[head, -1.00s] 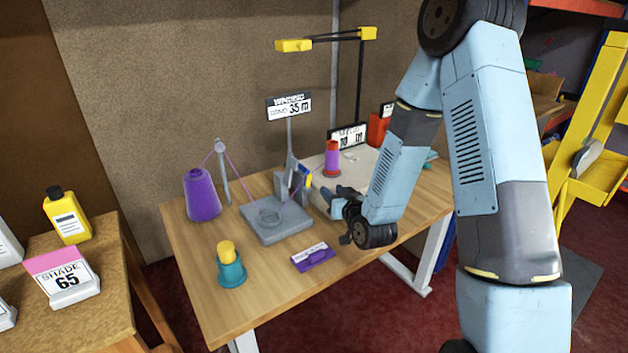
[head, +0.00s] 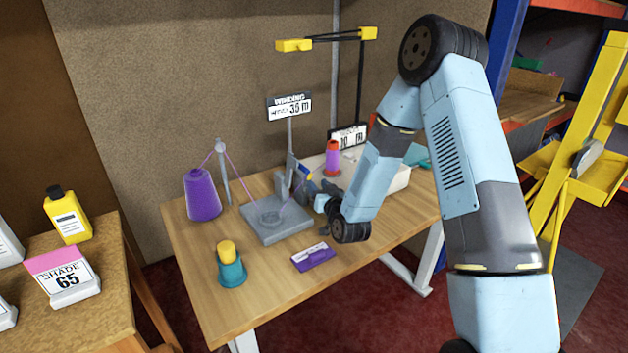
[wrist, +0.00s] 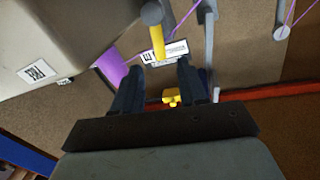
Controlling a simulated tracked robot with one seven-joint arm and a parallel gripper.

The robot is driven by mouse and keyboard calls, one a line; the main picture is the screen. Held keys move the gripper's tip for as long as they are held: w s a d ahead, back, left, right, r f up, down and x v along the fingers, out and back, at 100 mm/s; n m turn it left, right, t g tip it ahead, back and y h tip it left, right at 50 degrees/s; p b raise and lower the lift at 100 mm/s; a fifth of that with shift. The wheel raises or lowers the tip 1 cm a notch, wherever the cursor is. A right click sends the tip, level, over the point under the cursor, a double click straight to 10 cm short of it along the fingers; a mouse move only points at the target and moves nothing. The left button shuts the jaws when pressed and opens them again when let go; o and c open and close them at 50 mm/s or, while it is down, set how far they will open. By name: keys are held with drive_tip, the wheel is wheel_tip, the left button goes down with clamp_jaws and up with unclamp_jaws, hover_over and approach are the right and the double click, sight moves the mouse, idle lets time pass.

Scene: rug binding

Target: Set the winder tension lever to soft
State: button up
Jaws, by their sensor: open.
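The winder (head: 276,222) is a grey base with an upright grey block, near the middle of the table. A small blue and yellow part (head: 304,172) shows on its right side. In the wrist view a yellow bar with a round grey end, seemingly the lever (wrist: 158,40), stands just beyond the fingertips. My gripper (head: 322,203) is just right of the winder. In the wrist view my gripper (wrist: 160,66) is open, its two dark fingers apart with nothing held between them. The lever's setting marks cannot be read.
A purple yarn cone (head: 202,195) stands left of the winder, with thread running over a post. A red and purple spool (head: 332,158) is behind my gripper. A teal and yellow pot (head: 230,265) and a purple labelled block (head: 313,257) sit in front. A sign (head: 290,106) rises behind.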

sight(311, 177)
drive_tip(key=shift+x, duration=2.5)
clamp_jaws()
drive_tip(key=shift+d, duration=0.1)
